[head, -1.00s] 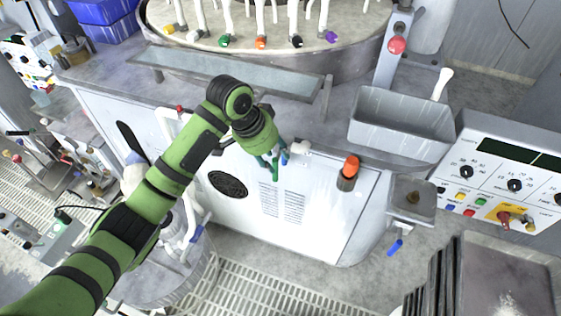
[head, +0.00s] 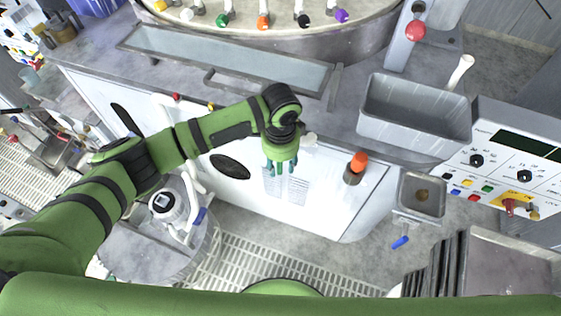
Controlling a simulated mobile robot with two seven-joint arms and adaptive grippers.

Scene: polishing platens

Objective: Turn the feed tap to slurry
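My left gripper (head: 279,166) hangs in front of the white cabinet (head: 325,195) under the round platen machine. Its teal fingers point down, with gaps between them, and nothing shows between them. A small white fitting (head: 309,138), perhaps part of the feed tap, shows just right of the gripper at the cabinet's top edge. The gripper and wrist hide what lies behind them, so the tap's handle and its setting cannot be made out. A red knob (head: 175,97) and a yellow knob (head: 211,106) sit farther left along that edge. My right gripper is out of view.
An orange-capped post (head: 357,163) stands right of the gripper. A grey basin (head: 415,112) and control panel (head: 505,165) are at the right. A clear drum (head: 205,250) stands lower left.

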